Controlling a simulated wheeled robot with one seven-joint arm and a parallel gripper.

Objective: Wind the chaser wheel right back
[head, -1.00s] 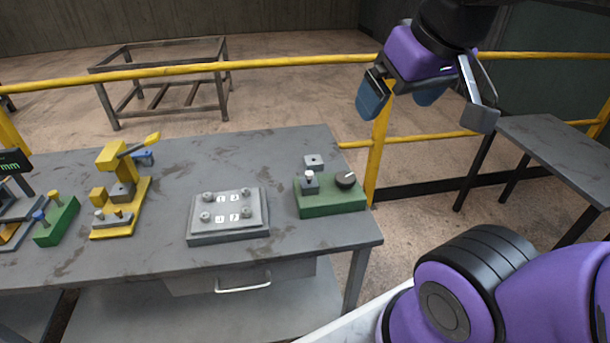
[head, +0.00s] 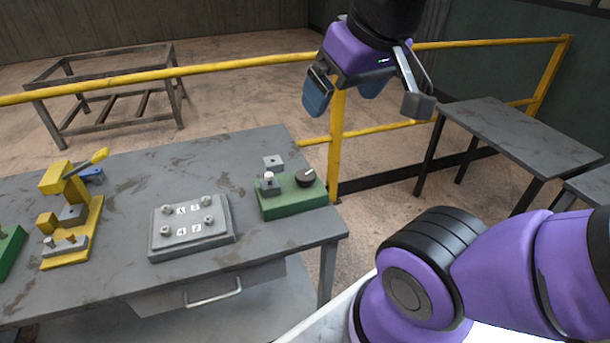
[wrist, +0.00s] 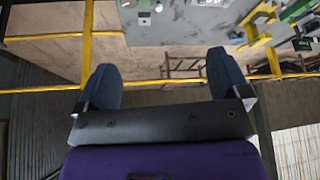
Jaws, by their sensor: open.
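No part in view is plainly a chaser wheel. A green block (head: 291,197) at the table's right end bears a black round knob (head: 306,178) with a pale pointer mark, a small grey post with a light top (head: 269,182) and a grey square plate (head: 273,161) behind. Which of these the task means, I cannot tell. My gripper (head: 343,104) hangs above and to the right of the green block, well apart from it. Its blue fingers are spread and empty. In the wrist view the fingers (wrist: 163,80) are wide apart, with the table beyond.
A grey plate with four-corner bolts (head: 190,228) and a yellow clamp fixture (head: 75,215) stand on the grey table (head: 130,270). A yellow rail (head: 200,70) runs behind. Another grey table (head: 520,135) stands at right. Bare tabletop lies behind the bolted plate.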

